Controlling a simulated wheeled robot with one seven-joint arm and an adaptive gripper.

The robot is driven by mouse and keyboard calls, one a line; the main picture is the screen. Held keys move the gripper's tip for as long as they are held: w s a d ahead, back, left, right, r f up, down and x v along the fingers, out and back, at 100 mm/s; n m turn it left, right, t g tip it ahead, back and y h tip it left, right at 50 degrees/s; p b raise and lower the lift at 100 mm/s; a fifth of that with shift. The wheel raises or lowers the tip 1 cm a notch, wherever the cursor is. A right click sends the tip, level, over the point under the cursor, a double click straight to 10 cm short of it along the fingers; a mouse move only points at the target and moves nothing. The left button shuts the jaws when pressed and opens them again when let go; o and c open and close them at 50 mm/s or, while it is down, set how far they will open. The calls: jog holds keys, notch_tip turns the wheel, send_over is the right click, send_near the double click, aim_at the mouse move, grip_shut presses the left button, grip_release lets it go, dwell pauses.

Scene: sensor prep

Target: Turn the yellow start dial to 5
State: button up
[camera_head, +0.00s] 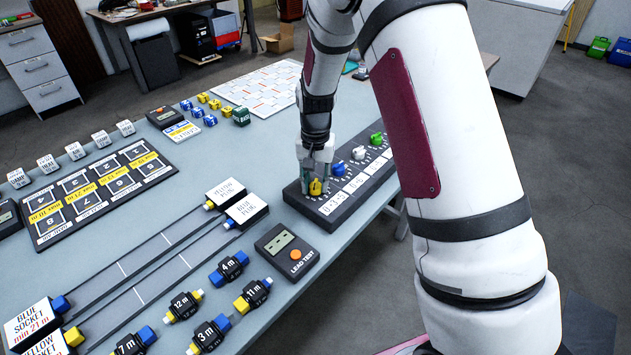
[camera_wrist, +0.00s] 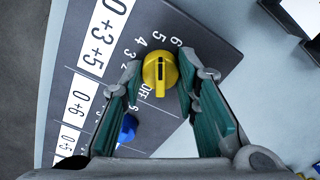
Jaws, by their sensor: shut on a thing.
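The yellow start dial (camera_head: 315,187) sits at the near left end of a dark dial panel (camera_head: 343,213). In the wrist view the yellow dial (camera_wrist: 160,72) is a round knob with a raised grip bar.
Blue (camera_head: 337,168), white (camera_head: 358,153) and green (camera_head: 376,139) dials continue along the panel; the blue one (camera_wrist: 127,128) is close to my left finger. A lead tester (camera_head: 287,251), several cable blocks and white-labelled plug boxes (camera_head: 246,208) stand left of the panel.

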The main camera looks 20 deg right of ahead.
aim_at(315, 183)
dwell(0.4)
jog(key=o, duration=1.2)
jog(key=shift+c, duration=0.2)
notch_tip(315, 183, up, 12)
jog(key=s+r+n+t+p, duration=0.1)
jog(key=s+r+n, duration=0.1)
jog(key=s+r, duration=0.8)
jog(key=s+r+n+t+p, duration=0.1)
jog(key=s+r+n+t, duration=0.1)
jog(key=s+r, duration=0.75)
jog(key=s+f+n+t+p, duration=0.1)
jog(key=s+f+n, duration=0.1)
jog(key=s, duration=1.1)
jog(key=shift+s+f, duration=0.15)
jog(key=shift+s, duration=0.15)
